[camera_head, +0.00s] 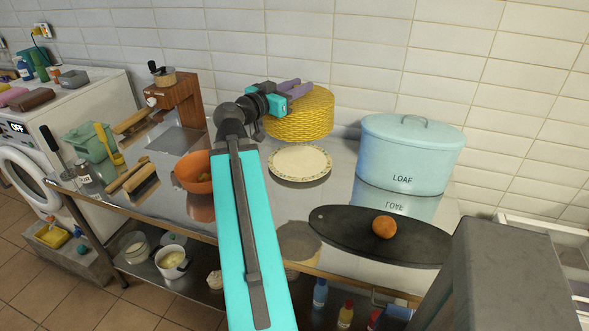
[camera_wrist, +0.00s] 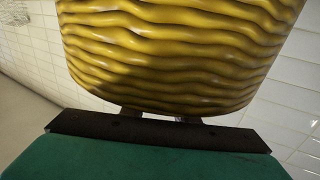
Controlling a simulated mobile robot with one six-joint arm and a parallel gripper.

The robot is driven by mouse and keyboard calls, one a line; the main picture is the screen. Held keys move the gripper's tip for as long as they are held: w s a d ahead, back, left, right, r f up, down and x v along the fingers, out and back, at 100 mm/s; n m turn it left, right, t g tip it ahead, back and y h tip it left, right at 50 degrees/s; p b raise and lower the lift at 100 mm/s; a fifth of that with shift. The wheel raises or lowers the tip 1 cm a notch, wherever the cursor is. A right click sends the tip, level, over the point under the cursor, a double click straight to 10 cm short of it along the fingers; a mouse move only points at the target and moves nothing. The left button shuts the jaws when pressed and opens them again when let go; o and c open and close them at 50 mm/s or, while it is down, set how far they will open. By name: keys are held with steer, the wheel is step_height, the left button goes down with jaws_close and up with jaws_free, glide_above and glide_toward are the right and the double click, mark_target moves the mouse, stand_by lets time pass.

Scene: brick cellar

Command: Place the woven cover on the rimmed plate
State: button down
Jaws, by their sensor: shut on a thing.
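The woven cover (camera_head: 303,116) is yellow, round and basket-like. My gripper (camera_head: 298,90) is shut on it at its upper left edge in the head view. In the wrist view the woven cover (camera_wrist: 170,55) fills the upper middle, right in front of my gripper (camera_wrist: 160,113), whose fingertips are mostly hidden. The cover appears held above the counter, behind the rimmed plate. The rimmed plate (camera_head: 300,163) is cream with a patterned rim, lies flat on the steel counter and looks empty.
A pale blue LOAF bin (camera_head: 400,155) stands right of the plate. A dark oval board (camera_head: 350,228) with an orange (camera_head: 384,227) lies in front. An orange bowl (camera_head: 196,172) sits left, partly behind my arm. A tiled wall (camera_head: 360,40) closes the back.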

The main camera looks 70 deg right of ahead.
step_height(320, 180, down, 21)
steer(key=b, duration=1.9)
steer(key=shift+w+b, duration=0.4)
steer(key=shift+w, duration=0.05)
steer(key=shift+r, duration=0.1)
steer(key=w+d, duration=0.2)
steer(key=d, duration=0.5)
steer(key=w+d+f+p, duration=0.1)
steer(key=w+d, duration=0.1)
steer(key=d, duration=0.6)
steer(key=shift+d+f, duration=0.25)
steer(key=shift+s, duration=0.1)
steer(key=shift+f, duration=1.75)
steer(key=shift+f, duration=0.15)
steer(key=c, duration=1.4)
jaws_free()
